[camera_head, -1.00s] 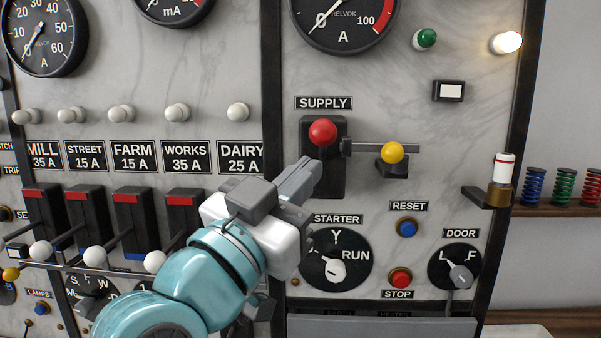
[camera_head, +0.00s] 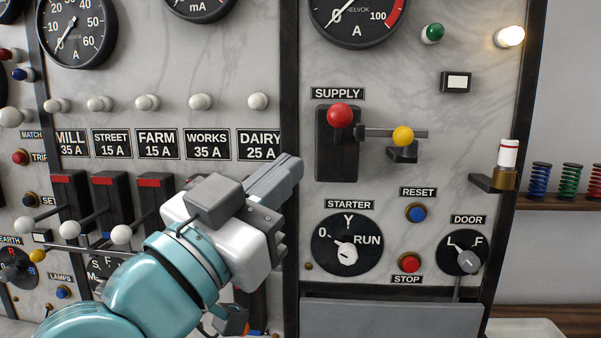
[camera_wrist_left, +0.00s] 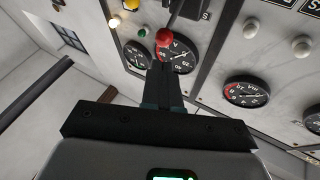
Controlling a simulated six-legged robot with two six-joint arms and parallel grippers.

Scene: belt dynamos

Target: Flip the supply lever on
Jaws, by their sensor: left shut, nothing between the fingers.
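The SUPPLY lever's red ball (camera_head: 339,115) sits near the top of its black plate (camera_head: 338,165), under the SUPPLY label (camera_head: 338,93). A bar with a yellow knob (camera_head: 402,136) reaches out to the right beside the plate. My left gripper (camera_head: 290,166) is shut and empty, in front of the panel, left of and below the red ball. In the left wrist view, a red ball (camera_wrist_left: 165,37) shows just beyond the shut fingertips (camera_wrist_left: 163,66); whether they touch cannot be told there. In the head view they are apart. My right gripper is not in view.
The STARTER dial (camera_head: 347,244), blue RESET button (camera_head: 416,212) and red STOP button (camera_head: 409,262) lie below the lever. Black feeder switches (camera_head: 113,200) stand to the left, partly behind my left arm. A white-topped post (camera_head: 508,154) juts out at the right edge.

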